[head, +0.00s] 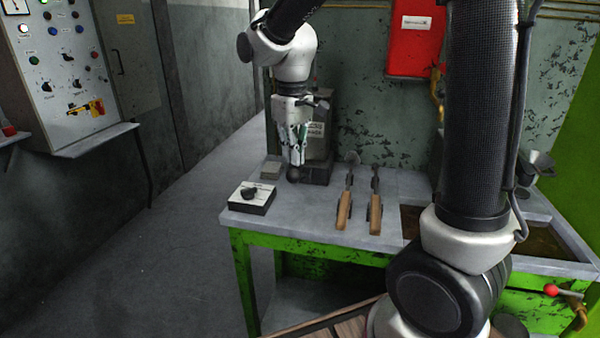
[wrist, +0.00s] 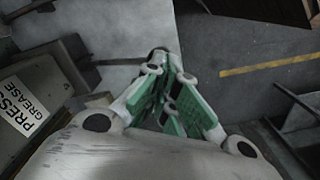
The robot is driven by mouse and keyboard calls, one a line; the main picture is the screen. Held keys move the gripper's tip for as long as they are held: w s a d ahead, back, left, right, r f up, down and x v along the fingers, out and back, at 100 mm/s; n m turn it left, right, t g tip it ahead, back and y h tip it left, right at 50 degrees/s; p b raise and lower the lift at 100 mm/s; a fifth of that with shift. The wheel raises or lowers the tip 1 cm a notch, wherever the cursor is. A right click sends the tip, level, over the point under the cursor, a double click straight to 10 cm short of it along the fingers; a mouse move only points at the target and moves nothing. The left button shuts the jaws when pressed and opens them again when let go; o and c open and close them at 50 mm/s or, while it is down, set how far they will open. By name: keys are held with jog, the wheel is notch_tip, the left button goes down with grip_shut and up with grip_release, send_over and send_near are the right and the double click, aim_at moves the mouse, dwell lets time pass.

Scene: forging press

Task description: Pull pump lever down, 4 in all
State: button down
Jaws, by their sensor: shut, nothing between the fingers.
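The grease pump (head: 318,135) is a dark box with a white label at the back of the bench. In the wrist view the label (wrist: 25,105) reads PRESS GREASE. The pump lever appears as a dark rod (wrist: 118,62) from the pump towards my fingers; its end is mostly hidden behind the fingertips. In the head view a dark ball (head: 293,174), seemingly the lever's knob, sits low, just below my fingertips. My gripper (head: 296,155) points down in front of the pump, with its green-padded fingers (wrist: 168,88) shut and empty. I cannot tell whether they touch the knob.
A white box with a black knob (head: 252,196) and two wooden-handled tools (head: 344,210) (head: 375,213) lie on the grey bench top (head: 300,215). A control panel (head: 65,75) stands left, and a red box (head: 416,38) hangs behind. The floor left of the bench is clear.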

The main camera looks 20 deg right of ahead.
aim_at(291, 178)
jog(key=shift+s+a+f, duration=0.15)
jog(key=shift+s+f, duration=0.1)
jog(key=shift+f, duration=1.1)
jog(key=shift+s+a+f, duration=0.2)
jog(key=shift+f, duration=1.15)
jog(key=shift+s+a+f, duration=0.15)
jog(key=shift+s+f, duration=0.1)
jog(key=shift+f, duration=1.1)
jog(key=shift+s+f, duration=0.15)
jog(key=shift+f, duration=1.2)
jog(key=shift+w+d+r, duration=0.15)
jog(key=shift+w+r, duration=0.15)
jog(key=shift+r, duration=1.5)
jog(key=shift+w+d+r, duration=0.2)
jog(key=shift+w+r, duration=0.05)
jog(key=shift+r, duration=1.55)
jog(key=shift+w+d+r, duration=0.15)
jog(key=shift+w+r, duration=0.15)
jog(key=shift+r, duration=1.5)
jog(key=shift+s+a+f, duration=0.15)
jog(key=shift+s+f, duration=0.1)
jog(key=shift+f, duration=1.1)
jog(key=shift+s+a+f, duration=0.2)
jog(key=shift+f, duration=1.15)
jog(key=shift+s+a+f, duration=0.15)
jog(key=shift+s+f, duration=0.1)
jog(key=shift+f, duration=1.2)
